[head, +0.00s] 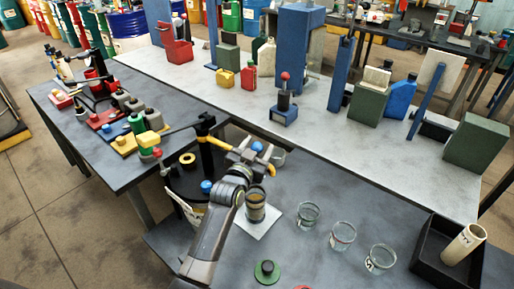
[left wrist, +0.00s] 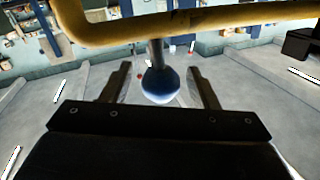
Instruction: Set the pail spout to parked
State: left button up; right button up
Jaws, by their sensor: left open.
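The pail (head: 185,183) is a dark round drum at the left end of the near bench, partly hidden by my arm. Its spout is a yellow pipe (head: 222,145) on a black post, reaching right over the bench; it crosses the top of the left wrist view (left wrist: 200,24). A blue ball knob (head: 257,146) sits on a short stem by the spout. My left gripper (head: 250,157) is open at it. In the left wrist view the knob (left wrist: 160,86) lies between the two spread fingers, with a gap on each side. My right gripper is not in view.
A jar with brownish contents (head: 256,208) stands on a white plate below the spout. Empty glasses (head: 342,236) stand to its right, then a black tray (head: 427,262) holding a pale cylinder. A green disc with a knob (head: 267,271) lies near the front.

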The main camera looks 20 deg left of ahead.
pick_arm(q)
jog(key=shift+s+f, duration=0.15)
jog(key=shift+s, duration=0.45)
jog(key=s+a+b, duration=0.2)
jog(key=s+b, duration=0.3)
jog(key=s, duration=1.1)
jog(key=shift+a, duration=0.1)
jog(key=c, duration=0.5)
jog(key=shift+w+a+h+b, duration=0.15)
jog(key=shift+h+b, duration=0.15)
jog(key=shift+b, duration=0.2)
jog(key=shift+c, duration=1)
jog(key=shift+w+a+m+h+b, duration=0.15)
jog(key=shift+a+m+h+b, duration=0.5)
jog(key=shift+h, duration=0.35)
grip_shut()
jog(key=a+r+g+h+b, duration=0.2)
jog(key=a+r+g+b, duration=0.2)
jog(key=a, duration=0.1)
jog(key=shift+w+a+m+h+b, duration=0.15)
jog(key=shift+w+m+h+b, duration=0.1)
jog(key=shift+m+h+b, duration=0.15)
